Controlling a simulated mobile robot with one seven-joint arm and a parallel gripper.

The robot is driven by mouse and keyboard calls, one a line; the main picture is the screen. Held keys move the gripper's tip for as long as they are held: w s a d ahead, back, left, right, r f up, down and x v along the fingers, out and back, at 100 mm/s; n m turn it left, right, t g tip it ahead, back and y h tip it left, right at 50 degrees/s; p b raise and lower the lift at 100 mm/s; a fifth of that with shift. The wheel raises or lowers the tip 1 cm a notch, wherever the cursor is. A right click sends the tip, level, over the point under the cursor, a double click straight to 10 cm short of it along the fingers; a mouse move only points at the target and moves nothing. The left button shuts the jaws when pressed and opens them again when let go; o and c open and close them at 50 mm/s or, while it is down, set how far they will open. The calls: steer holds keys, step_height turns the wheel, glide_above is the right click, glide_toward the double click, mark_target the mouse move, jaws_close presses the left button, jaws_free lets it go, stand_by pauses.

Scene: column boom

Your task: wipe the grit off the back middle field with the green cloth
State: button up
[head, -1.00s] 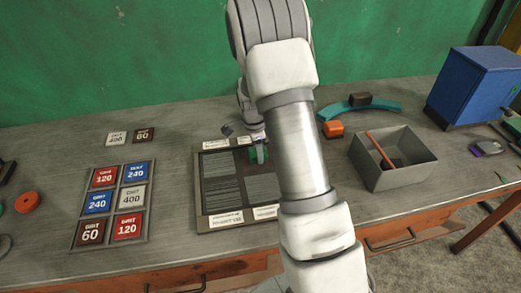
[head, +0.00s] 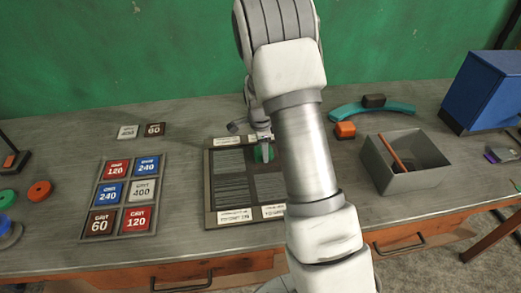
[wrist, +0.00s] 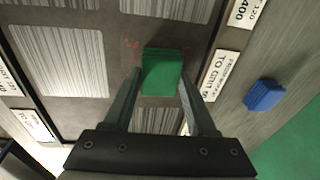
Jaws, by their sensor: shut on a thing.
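The green cloth (wrist: 162,72) is a small block-like pad between my fingertips. My gripper (wrist: 159,78) is shut on it. The dark board (head: 210,200) lies on the bench with several pale striped fields. Faint reddish marks (wrist: 132,45) beside the cloth may be grit. My arm hides the board's right side in the head view.
A blue block (wrist: 264,95) lies beside the board. A tray of labelled grit squares (head: 100,222) lies to the left, with two loose squares (head: 128,132) behind. An open grey box (head: 420,178), an orange block (head: 345,130) and a blue cabinet (head: 490,90) are to the right.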

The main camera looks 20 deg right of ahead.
steer(key=shift+s+d+f, duration=0.1)
steer(key=shift+s+d, duration=0.05)
steer(key=shift+d, duration=0.25)
step_height(320, 180, up, 9)
steer(key=p, duration=0.5)
steer(key=shift+p, duration=0.4)
